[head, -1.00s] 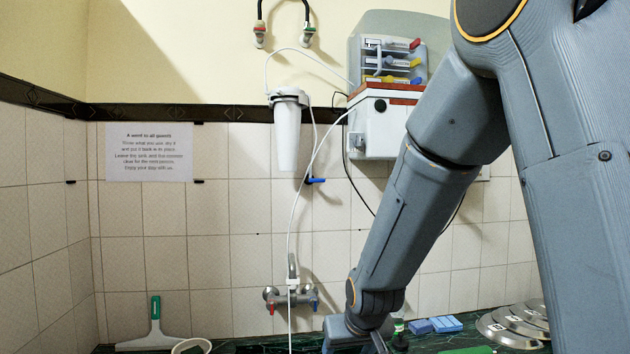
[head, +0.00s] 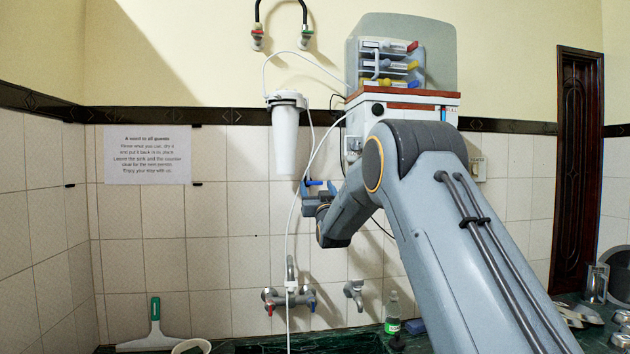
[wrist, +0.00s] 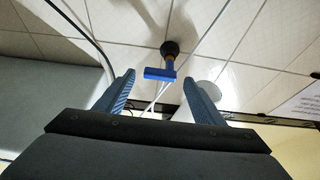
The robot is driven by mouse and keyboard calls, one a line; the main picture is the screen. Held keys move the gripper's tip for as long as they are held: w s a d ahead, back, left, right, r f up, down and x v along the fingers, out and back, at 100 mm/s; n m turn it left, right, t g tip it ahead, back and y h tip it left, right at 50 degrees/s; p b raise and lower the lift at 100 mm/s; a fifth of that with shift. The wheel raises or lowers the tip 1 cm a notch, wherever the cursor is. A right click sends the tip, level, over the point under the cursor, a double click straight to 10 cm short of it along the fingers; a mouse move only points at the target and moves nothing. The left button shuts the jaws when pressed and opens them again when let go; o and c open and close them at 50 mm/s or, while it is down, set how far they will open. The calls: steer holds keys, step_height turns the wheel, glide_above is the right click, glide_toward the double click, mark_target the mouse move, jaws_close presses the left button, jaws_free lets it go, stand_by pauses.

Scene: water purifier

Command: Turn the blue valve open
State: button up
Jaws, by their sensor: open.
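The blue valve (head: 314,183) sticks out from the tiled wall just below the white filter housing. In the wrist view its bar-shaped blue handle (wrist: 160,74) lies crosswise in front of a dark round fitting (wrist: 170,48). My gripper (head: 304,196) is up at the wall next to the valve. In the wrist view its two blue fingers (wrist: 159,79) are open and empty, one on each side of the handle near their tips. A clear gap shows on each side, and I see no contact. In the head view the fingers partly overlap the valve.
The white filter housing (head: 285,138) hangs above the valve. A thin white tube (head: 294,215) runs down close by. The purifier box (head: 378,112) is to the right, behind my arm. Below are a mixer tap (head: 289,297) and a green bottle (head: 392,312).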

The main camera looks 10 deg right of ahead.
mark_target(315, 184)
steer(key=shift+p+x, duration=0.75)
steer(key=shift+x, duration=1.35)
steer(key=c, duration=1)
steer(key=shift+c, duration=0.2)
